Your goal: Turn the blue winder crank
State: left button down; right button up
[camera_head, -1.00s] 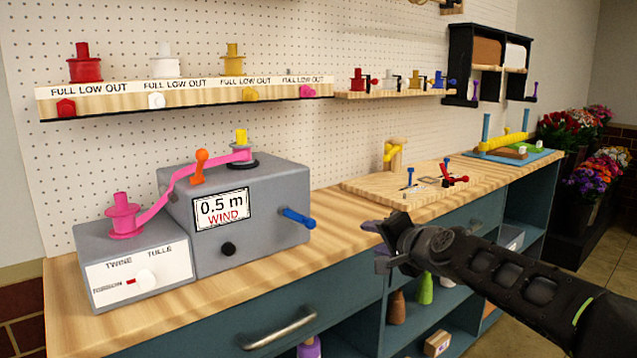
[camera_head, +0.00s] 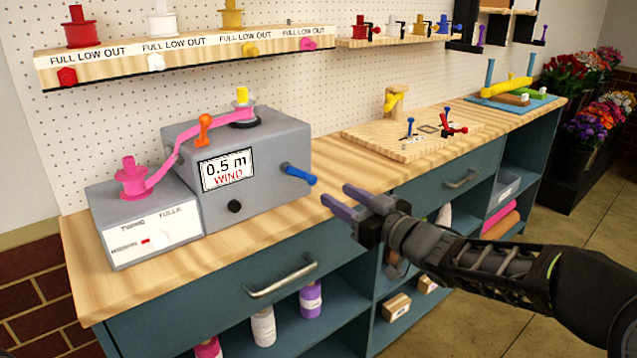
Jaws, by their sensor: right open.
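The blue winder crank (camera_head: 298,173) sticks out from the right side of the grey winder box (camera_head: 262,150). The box's screen (camera_head: 227,171) reads "0.5 m WIND". A pink ribbon (camera_head: 180,158) runs from the pink spool (camera_head: 131,178) on the left unit, past an orange lever (camera_head: 203,130), to the box's top. My right gripper (camera_head: 340,202) is open and empty, in front of the counter edge. Its fingers point left toward the crank, below and right of it, with a gap between them. My left gripper is out of view.
The wooden counter (camera_head: 365,183) is clear between the winder box and the wooden board (camera_head: 400,145). A drawer handle (camera_head: 282,278) sticks out in front. Shelves above hold several spools. Flowers (camera_head: 595,120) stand at the far right.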

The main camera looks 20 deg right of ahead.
aim_at(314, 180)
jog(key=shift+w, duration=0.15)
jog(key=x, duration=0.7)
jog(key=shift+w, duration=0.3)
grip_shut()
